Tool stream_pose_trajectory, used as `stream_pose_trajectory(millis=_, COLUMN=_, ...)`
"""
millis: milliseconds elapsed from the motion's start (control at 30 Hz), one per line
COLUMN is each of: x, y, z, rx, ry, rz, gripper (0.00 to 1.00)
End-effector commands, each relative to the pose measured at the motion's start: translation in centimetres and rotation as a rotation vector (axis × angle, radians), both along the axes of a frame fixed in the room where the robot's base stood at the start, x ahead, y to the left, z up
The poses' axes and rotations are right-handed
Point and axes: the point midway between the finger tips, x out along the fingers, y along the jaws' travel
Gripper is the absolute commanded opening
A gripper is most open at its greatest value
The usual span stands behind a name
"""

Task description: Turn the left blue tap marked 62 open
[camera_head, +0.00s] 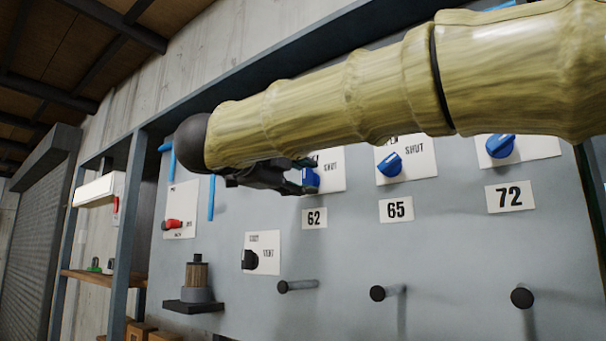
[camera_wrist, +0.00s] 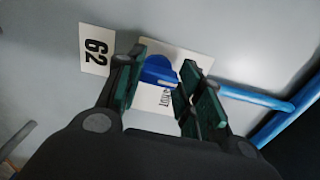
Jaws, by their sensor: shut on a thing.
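The blue tap (camera_head: 312,178) marked 62 is on a white plate above the number label 62 (camera_head: 314,217) on the grey panel. My gripper (camera_head: 303,176) reaches it from the left, its dark fingers on either side of the blue handle. In the wrist view the blue tap (camera_wrist: 158,70) shows between the two green-padded fingers (camera_wrist: 162,85), and my gripper is shut on it. The word SHUT is partly visible on the plate. My arm and fingers hide part of the plate and handle, so the handle's exact angle is hard to tell.
Blue taps marked 65 (camera_head: 389,165) and 72 (camera_head: 500,146) are to the right. A black knob (camera_head: 250,260), a red handle (camera_head: 173,224) and blue pipes (camera_head: 211,197) are nearby. Several dark pegs (camera_head: 378,293) stick out below the labels.

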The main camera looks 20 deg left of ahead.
Motion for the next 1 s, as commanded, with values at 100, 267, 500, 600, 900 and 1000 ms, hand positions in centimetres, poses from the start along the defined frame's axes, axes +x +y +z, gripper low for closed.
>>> stream_pose_trajectory(millis=100, x=-0.17, y=0.24, z=0.05, rx=-0.022, ry=0.006, rz=0.004, gripper=0.12)
stream_pose_trajectory(millis=267, x=-0.16, y=0.26, z=-0.03, rx=-0.033, ry=0.011, rz=0.004, gripper=0.12)
stream_pose_trajectory(millis=500, x=-0.15, y=0.27, z=-0.11, rx=-0.035, ry=0.012, rz=0.004, gripper=0.12)
stream_pose_trajectory(millis=600, x=-0.15, y=0.27, z=-0.14, rx=-0.035, ry=0.013, rz=0.004, gripper=0.40)
stream_pose_trajectory(millis=900, x=-0.02, y=0.03, z=-0.11, rx=-0.034, ry=0.012, rz=0.000, gripper=0.58)
stream_pose_trajectory(millis=1000, x=-0.02, y=0.01, z=-0.10, rx=-0.033, ry=0.012, rz=-0.001, gripper=0.58)
